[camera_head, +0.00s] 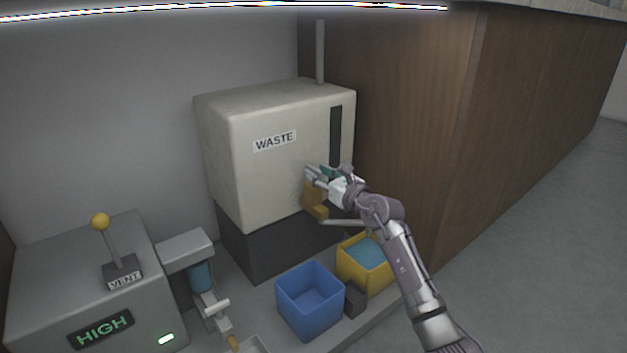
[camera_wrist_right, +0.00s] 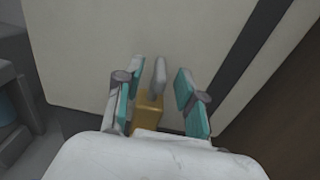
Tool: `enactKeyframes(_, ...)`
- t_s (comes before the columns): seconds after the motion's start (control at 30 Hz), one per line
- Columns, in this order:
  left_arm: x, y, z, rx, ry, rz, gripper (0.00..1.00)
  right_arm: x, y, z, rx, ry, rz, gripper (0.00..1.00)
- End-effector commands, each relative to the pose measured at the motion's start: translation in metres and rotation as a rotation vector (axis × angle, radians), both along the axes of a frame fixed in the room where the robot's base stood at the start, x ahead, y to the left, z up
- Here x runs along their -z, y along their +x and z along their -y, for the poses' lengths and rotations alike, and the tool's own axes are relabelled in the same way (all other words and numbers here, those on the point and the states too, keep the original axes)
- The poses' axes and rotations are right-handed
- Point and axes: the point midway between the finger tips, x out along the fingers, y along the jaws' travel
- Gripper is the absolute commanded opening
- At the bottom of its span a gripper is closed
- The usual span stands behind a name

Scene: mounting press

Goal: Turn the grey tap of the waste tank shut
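The waste tank (camera_head: 235,170) is a cream box labelled WASTE on a dark base. Its tap has a brass-coloured body (camera_head: 314,203) low on the tank's front; the body also shows in the right wrist view (camera_wrist_right: 148,112). The grey tap handle (camera_wrist_right: 158,77) stands upright in that view, between the fingers of my right gripper (camera_wrist_right: 160,88). The fingers are open, with a visible gap on the handle's right side. In the head view my right gripper (camera_head: 322,176) is at the tap and hides most of the handle. My left gripper is not in view.
A yellow bin (camera_head: 349,273) with blue contents stands below the tap, beside a blue open bin (camera_head: 311,318). A grey machine (camera_head: 60,290) with a VENT lever (camera_head: 110,240) and a HIGH display stands at left. A wooden panel (camera_head: 400,110) rises close on the right.

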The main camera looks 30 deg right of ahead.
Motion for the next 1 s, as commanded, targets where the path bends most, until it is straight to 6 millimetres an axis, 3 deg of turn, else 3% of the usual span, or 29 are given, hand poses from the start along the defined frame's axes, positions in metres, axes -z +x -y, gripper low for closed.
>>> enactKeyframes(0.03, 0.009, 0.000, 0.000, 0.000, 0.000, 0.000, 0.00, 0.003, 0.007, -0.001, 0.000, 0.002, 0.003, 0.39)
enactKeyframes(0.2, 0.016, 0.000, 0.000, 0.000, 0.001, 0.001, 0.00, 0.001, 0.021, -0.001, 0.000, 0.000, 0.001, 0.39)
enactKeyframes(0.57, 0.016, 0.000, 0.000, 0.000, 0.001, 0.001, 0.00, 0.000, 0.025, -0.002, -0.001, -0.001, -0.001, 0.39)
enactKeyframes(0.8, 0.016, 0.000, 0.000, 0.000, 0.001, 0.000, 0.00, 0.000, 0.025, -0.002, 0.000, -0.001, 0.000, 0.02)
enactKeyframes(1.0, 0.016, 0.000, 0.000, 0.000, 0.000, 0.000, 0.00, 0.000, 0.025, -0.002, 0.000, -0.001, 0.000, 0.00)
